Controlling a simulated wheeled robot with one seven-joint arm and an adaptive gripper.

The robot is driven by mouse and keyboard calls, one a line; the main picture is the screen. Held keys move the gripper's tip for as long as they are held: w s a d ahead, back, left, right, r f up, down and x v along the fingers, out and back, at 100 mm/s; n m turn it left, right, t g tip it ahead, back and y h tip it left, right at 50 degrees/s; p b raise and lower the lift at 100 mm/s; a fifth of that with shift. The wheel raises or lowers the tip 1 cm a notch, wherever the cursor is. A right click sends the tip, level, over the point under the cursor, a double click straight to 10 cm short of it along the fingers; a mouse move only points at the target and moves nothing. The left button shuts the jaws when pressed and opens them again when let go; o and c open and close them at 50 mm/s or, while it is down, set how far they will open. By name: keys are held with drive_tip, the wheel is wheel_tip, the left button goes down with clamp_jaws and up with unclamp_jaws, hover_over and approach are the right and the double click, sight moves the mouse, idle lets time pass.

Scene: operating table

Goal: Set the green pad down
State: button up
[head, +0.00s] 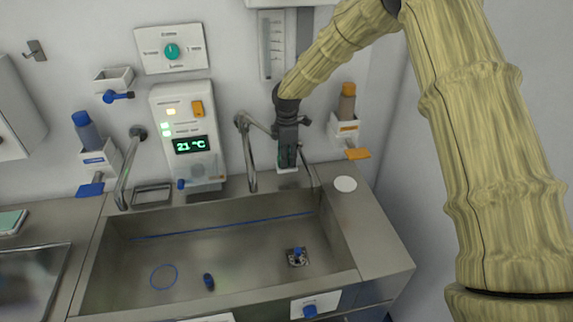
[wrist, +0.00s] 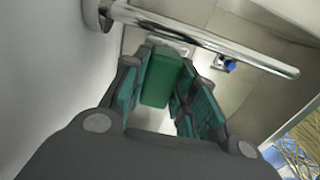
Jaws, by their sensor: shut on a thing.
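The green pad (wrist: 160,82) is a plain green block between my fingers in the wrist view. My gripper (head: 287,158) is shut on it and points down at the back ledge of the steel sink, right of the curved tap. In the head view the dark fingers mostly hide the pad. A small white plate (head: 287,170) lies on the ledge under the fingertips. I cannot tell whether the pad touches it.
A curved metal tap (head: 249,155) stands close left of my gripper; in the wrist view a metal pipe (wrist: 215,42) crosses near the fingertips. A dispenser (head: 347,115) hangs at right. A white disc (head: 345,184) lies on the right ledge. The sink basin (head: 230,252) holds small items.

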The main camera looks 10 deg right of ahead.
drive_tip(key=shift+s+f+p, duration=0.1)
drive_tip(key=shift+f+p, duration=0.85)
drive_tip(key=shift+f, duration=0.85)
drive_tip(key=shift+w+f+p, duration=0.3)
drive_tip(key=shift+f+p, duration=0.15)
drive_tip(key=shift+f, duration=0.1)
drive_tip(key=shift+f, duration=0.2)
drive_tip(key=o, duration=1)
drive_tip(key=shift+o, duration=0.2)
drive_tip(key=shift+r, duration=0.1)
wheel_tip(320, 180, up, 12)
drive_tip(key=b, duration=0.5)
drive_tip(key=shift+r, duration=0.15)
